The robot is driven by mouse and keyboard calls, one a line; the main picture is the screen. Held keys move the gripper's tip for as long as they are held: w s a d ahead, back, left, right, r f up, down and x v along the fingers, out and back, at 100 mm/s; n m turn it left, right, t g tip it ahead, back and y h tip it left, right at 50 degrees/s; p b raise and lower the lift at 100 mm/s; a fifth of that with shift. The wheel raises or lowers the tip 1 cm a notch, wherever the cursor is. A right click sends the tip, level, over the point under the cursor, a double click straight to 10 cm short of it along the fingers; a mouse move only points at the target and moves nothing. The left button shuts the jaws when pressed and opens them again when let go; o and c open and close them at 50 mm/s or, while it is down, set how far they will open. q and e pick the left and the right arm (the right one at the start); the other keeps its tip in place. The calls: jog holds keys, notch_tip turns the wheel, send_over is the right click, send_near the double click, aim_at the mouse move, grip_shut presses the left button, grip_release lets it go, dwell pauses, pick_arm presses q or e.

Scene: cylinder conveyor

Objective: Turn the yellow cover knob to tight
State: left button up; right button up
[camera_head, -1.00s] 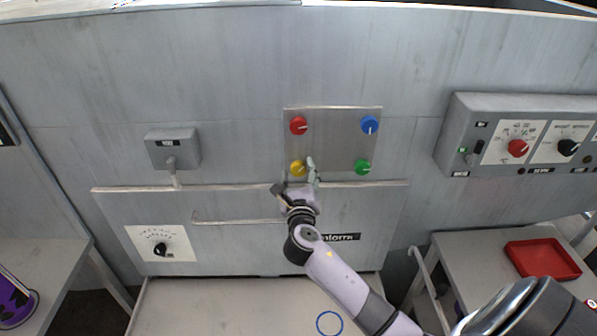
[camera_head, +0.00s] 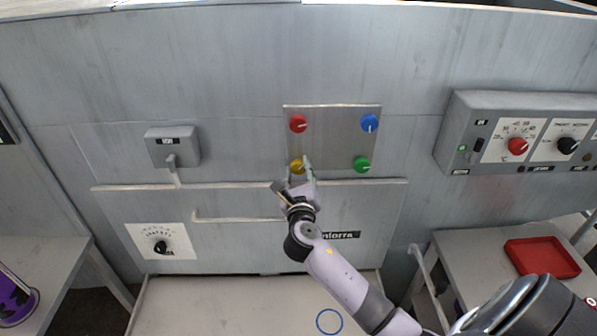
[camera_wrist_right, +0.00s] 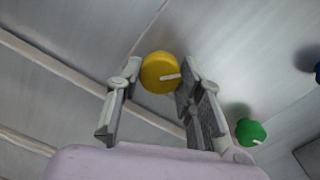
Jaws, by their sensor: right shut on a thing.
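The yellow cover knob (camera_head: 296,166) is at the lower left of a square metal plate on the grey machine front. It also shows in the right wrist view (camera_wrist_right: 157,73), with its white mark pointing right and slightly up in that picture. My right gripper (camera_head: 300,170) reaches up from below and is shut on the yellow knob. In the right wrist view my right gripper (camera_wrist_right: 162,70) has one fingertip on each side of the knob. The fingers hide part of the knob in the head view. My left gripper is out of view.
On the same plate are a red knob (camera_head: 298,124), a blue knob (camera_head: 370,123) and a green knob (camera_head: 361,164), the last close to the right finger. A ledge with a handle bar (camera_head: 240,219) runs below. A control box (camera_head: 460,105) stands out at right.

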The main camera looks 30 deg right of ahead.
jog(key=shift+m, duration=1.4)
jog(key=m, duration=0.3)
jog(key=shift+f+m+b, duration=0.1)
jog(key=shift+m+b, duration=0.25)
jog(key=shift+m, duration=0.05)
jog(key=m+b, duration=0.1)
jog(key=m, duration=0.2)
jog(key=shift+m, duration=0.3)
jog(key=m+b, duration=0.1)
jog(key=m, duration=0.2)
jog(key=shift+m, duration=0.3)
jog(key=m+b, duration=0.2)
jog(key=m, duration=0.4)
jog(key=m+b, duration=0.1)
jog(key=m, duration=0.2)
jog(key=shift+m, duration=0.4)
jog(key=shift+m+b, duration=0.55)
jog(key=shift+m, duration=0.85)
